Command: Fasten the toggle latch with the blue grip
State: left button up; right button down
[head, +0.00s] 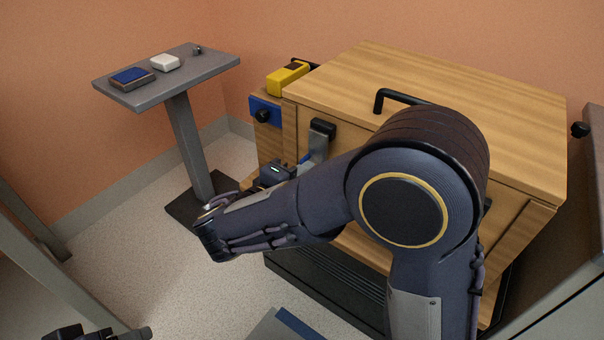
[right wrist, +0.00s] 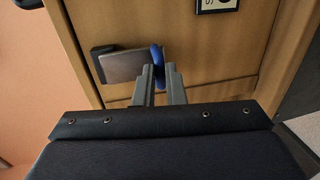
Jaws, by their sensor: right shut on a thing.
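The toggle latch has a black mount (head: 322,128) and a flat grey lever plate (head: 318,148) on the front of the wooden cabinet. In the right wrist view the plate (right wrist: 124,66) runs from its black mount to the blue grip (right wrist: 157,62), a small rounded loop. My right gripper (right wrist: 158,75) is shut on the blue grip, one finger on each side. In the head view a bit of the blue grip (head: 306,157) shows, and my right arm hides much of the cabinet front. Dark parts at the bottom left edge seem to be my left gripper (head: 95,333); its fingers are unclear.
The wooden cabinet (head: 460,75) has a black lid handle (head: 400,97). A yellow device (head: 288,78) lies at its left end, above a blue plate with a black knob (head: 263,115). A grey pedestal table (head: 210,67) holds a blue-topped block (head: 132,78) and a white block (head: 165,62).

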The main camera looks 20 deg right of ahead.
jog(key=c, duration=1.5)
grip_release()
jog(key=shift+d, duration=0.1)
jog(key=p+v, duration=0.2)
jog(key=v, duration=0.5)
jog(key=shift+s+a, duration=0.25)
jog(key=shift+a, duration=0.1)
jog(key=shift+d, duration=0.1)
